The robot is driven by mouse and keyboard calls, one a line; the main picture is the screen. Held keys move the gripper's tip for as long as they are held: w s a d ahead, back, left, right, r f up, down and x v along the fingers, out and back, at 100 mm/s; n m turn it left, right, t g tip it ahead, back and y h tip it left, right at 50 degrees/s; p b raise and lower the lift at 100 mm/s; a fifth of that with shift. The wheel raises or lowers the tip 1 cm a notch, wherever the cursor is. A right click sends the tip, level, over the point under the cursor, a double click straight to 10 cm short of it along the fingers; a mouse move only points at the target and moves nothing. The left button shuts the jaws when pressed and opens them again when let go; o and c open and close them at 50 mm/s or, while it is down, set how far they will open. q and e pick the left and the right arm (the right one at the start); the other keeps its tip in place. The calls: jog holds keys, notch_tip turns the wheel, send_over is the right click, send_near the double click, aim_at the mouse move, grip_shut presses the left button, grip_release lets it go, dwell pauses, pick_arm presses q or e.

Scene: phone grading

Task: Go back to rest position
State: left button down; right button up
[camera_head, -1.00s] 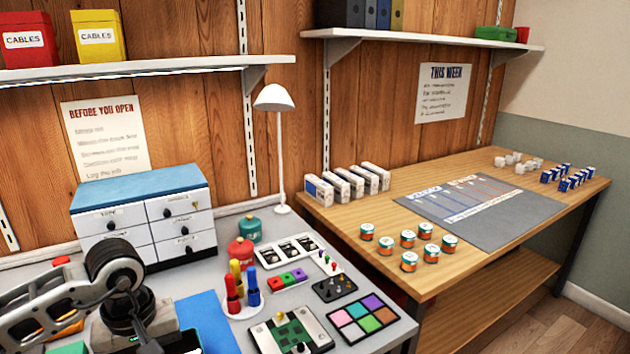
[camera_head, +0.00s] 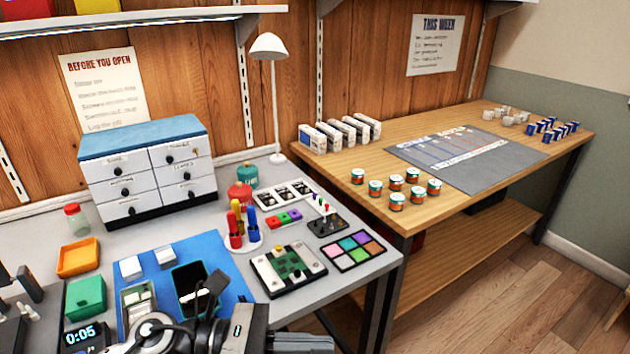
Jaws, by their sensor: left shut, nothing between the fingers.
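My left gripper (camera_head: 210,288) is at the bottom of the head view, low over the front of the grey bench. Its dark fingers are shut with nothing visible between them. They overlap the lower part of a dark phone (camera_head: 186,276) in the picture; I cannot tell whether they touch it. The phone lies on a blue mat (camera_head: 212,250).
Screwdrivers (camera_head: 236,228), a board holder (camera_head: 288,268) and a colored-square tray (camera_head: 352,250) stand to the right. A drawer cabinet (camera_head: 150,170) is behind.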

pick_arm(q)
jog(key=w+a+f+n+t+y, duration=0.25)
jog(key=n+t, duration=0.25)
jog(key=n, duration=0.6)
jog(key=w+a+f+n+t+y, duration=0.1)
jog(key=a+n+t+y, duration=0.2)
jog(key=n+t, duration=0.55)
jog(key=w+a+f+n+t+y, duration=0.1)
jog(key=w+a+n+t+y, duration=0.15)
jog(key=n, duration=1.05)
jog(key=s+a+f+n+g+y, duration=0.3)
jog(key=s+f+n, duration=0.2)
jog(key=f+n, duration=0.3)
jog(key=s+a+f+n+g+y, duration=0.2)
jog(key=s+f+n+g+y, duration=0.1)
jog(key=s+f+n, duration=0.3)
notch_tip(320, 180, down, 2)
jog(key=shift+a+n, duration=0.4)
jog(key=shift+n, duration=0.65)
